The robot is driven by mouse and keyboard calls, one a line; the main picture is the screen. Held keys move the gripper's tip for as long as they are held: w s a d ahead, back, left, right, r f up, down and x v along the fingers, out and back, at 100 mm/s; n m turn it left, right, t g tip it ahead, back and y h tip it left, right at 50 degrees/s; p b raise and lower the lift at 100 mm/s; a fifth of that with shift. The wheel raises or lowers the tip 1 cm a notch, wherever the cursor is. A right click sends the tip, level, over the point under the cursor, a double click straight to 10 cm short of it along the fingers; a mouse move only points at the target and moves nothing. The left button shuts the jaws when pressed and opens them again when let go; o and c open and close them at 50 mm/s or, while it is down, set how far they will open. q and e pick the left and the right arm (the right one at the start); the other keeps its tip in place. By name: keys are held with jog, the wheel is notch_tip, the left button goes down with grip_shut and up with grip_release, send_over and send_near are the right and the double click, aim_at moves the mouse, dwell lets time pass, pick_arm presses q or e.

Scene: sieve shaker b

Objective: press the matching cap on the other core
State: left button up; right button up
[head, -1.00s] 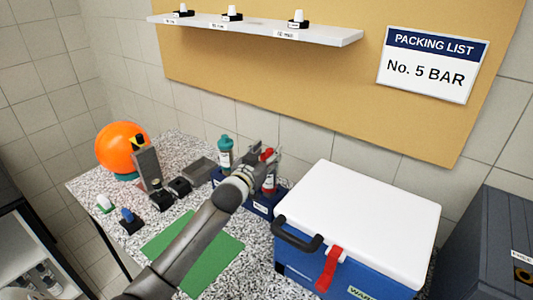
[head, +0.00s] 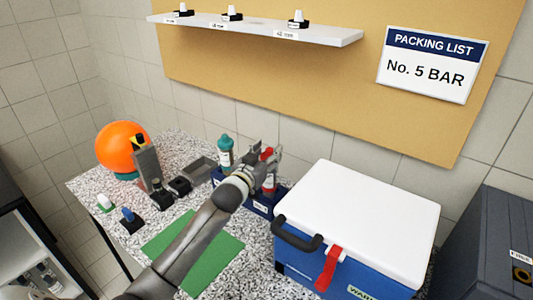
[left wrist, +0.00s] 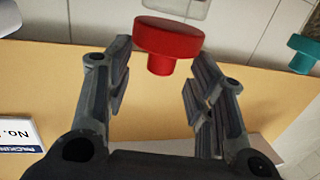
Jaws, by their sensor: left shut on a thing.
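My left gripper (head: 267,158) is at the blue holder (head: 262,207) at the back of the table. Its fingers are closed about a red cap (head: 267,153), which sits at the top of a pale bottle. In the left wrist view the red cap (left wrist: 168,38) shows between the fingertips (left wrist: 162,60), disc and narrower stem, with a clear body beyond it. The exact contact is hard to see. A teal-capped bottle (head: 225,152) stands to the left. A blue-topped piece (head: 128,215) and a green-and-white piece (head: 104,202) are at the table's left. My right gripper is not in view.
A white-lidded blue cooler (head: 350,225) stands close on the right. An orange ball (head: 121,146), a grey upright block (head: 148,168) and small black pieces are at the left. A green mat (head: 215,255) lies partly under my arm. A shelf (head: 255,28) is above.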

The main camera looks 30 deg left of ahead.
pick_arm(q)
jog(key=shift+p, duration=0.3)
dwell(0.5)
jog(key=shift+f+b, duration=0.85)
jog(key=shift+f, duration=0.35)
jog(key=shift+s+f, duration=0.1)
jog(key=shift+f, duration=0.05)
dwell(0.4)
jog(key=shift+r+p, duration=0.6)
jog(key=shift+p, duration=0.05)
jog(key=shift+r, duration=0.2)
jog(key=shift+p, duration=0.65)
dwell(1.1)
jog(key=shift+f+b, duration=0.5)
jog(key=shift+f, duration=0.25)
dwell(0.3)
